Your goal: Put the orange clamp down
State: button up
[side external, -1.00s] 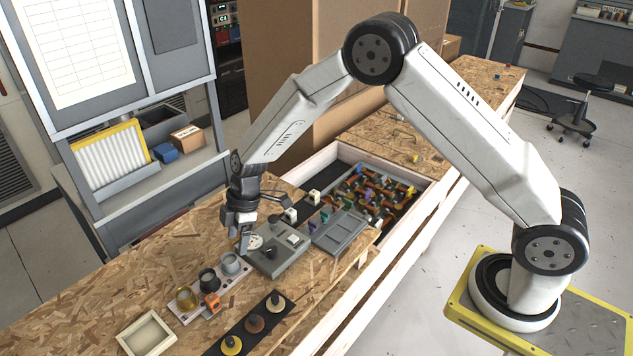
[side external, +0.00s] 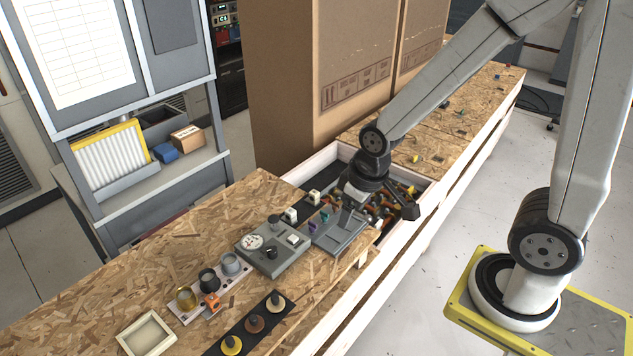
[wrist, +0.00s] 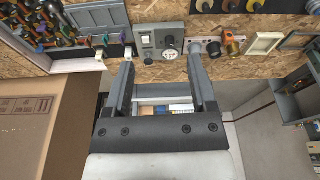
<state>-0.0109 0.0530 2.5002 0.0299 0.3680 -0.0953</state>
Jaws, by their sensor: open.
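The orange clamp (side external: 210,306) sits at the front edge of a pale strip that holds several small cups, on the near part of the bench. In the wrist view the orange clamp (wrist: 232,45) shows at upper right, apart from my fingers. My gripper (wrist: 160,56) is open, with nothing between its fingers.
A grey box with a gauge and knobs (side external: 272,248) stands between the cup strip (side external: 240,272) and the grey tray (side external: 338,236). A bin (side external: 425,192) of coloured clamps lies under my wrist. Tall cardboard boxes (side external: 320,60) stand behind. The bench's left part (side external: 110,285) is mostly bare.

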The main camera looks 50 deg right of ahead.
jog(key=shift+s+d+m, duration=0.25)
jog(key=shift+s+m, duration=0.15)
jog(key=shift+s, duration=0.45)
jog(key=shift+o, duration=0.6)
